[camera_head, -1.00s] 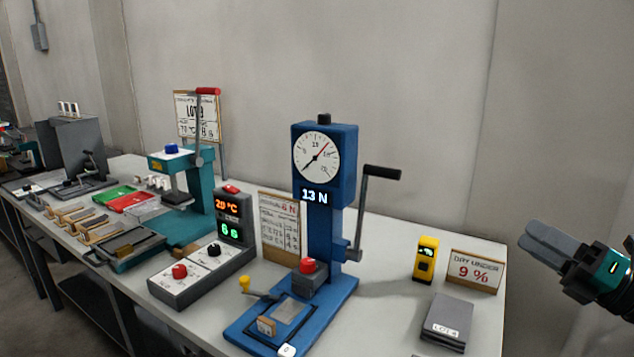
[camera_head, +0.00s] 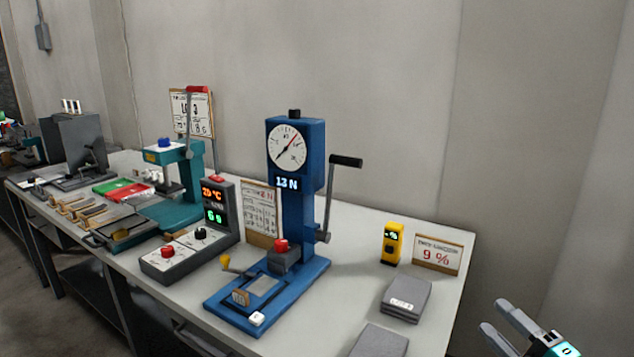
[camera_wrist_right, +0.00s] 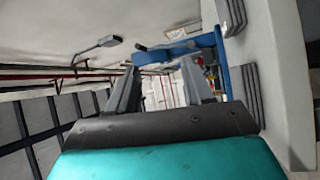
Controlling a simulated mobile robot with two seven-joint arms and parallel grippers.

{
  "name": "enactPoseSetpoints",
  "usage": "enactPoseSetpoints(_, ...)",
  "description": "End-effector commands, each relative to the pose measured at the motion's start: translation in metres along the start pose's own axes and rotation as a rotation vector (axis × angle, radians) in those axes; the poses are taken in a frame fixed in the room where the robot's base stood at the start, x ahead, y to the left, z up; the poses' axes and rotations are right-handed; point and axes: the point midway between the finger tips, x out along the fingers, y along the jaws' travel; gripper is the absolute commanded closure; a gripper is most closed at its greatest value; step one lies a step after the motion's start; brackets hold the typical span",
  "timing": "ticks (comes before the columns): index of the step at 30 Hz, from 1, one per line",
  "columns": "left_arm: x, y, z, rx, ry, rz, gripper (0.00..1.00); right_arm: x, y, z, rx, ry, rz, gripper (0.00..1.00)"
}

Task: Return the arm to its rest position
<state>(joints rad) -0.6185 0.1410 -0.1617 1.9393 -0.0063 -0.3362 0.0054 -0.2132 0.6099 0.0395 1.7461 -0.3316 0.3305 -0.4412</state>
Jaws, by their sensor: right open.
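My right gripper (camera_head: 508,326) is in the lower right corner of the head view, past the table's right end. Its two grey fingers are apart and hold nothing. In the right wrist view its fingers (camera_wrist_right: 160,90) also stand apart with nothing between them. My left gripper does not show. The blue press tester (camera_head: 290,225) with a round dial and a "13 N" readout stands on the table, apart from my right gripper.
The table (camera_head: 345,300) carries a yellow meter (camera_head: 391,243), a "9 %" sign (camera_head: 438,255), a grey stack (camera_head: 406,297), a control box (camera_head: 185,250) and a teal press (camera_head: 175,185). The space right of the table looks clear.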

Motion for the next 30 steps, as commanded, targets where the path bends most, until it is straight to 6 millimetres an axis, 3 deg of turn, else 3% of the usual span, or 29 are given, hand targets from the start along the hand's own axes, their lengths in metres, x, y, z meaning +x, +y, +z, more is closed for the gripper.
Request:
enactPoseSetpoints(1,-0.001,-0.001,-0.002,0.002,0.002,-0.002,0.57,-0.012,-0.031,-0.012,0.154,-0.064,-0.044,0.49)
enactPoseSetpoints(6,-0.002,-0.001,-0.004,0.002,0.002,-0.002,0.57,-0.064,-0.129,-0.064,0.694,-0.332,-0.208,0.49)
enactPoseSetpoints(9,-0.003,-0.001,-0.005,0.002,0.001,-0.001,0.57,-0.094,-0.170,-0.099,0.953,-0.478,-0.290,0.49)
enactPoseSetpoints(12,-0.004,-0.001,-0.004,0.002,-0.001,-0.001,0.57,-0.118,-0.197,-0.130,1.142,-0.594,-0.353,0.49)
enactPoseSetpoints(18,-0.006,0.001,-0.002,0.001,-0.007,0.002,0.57,-0.141,-0.218,-0.163,1.321,-0.709,-0.414,0.49)
enactPoseSetpoints(30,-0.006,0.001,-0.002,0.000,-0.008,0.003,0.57,-0.142,-0.220,-0.165,1.328,-0.715,-0.419,0.49)
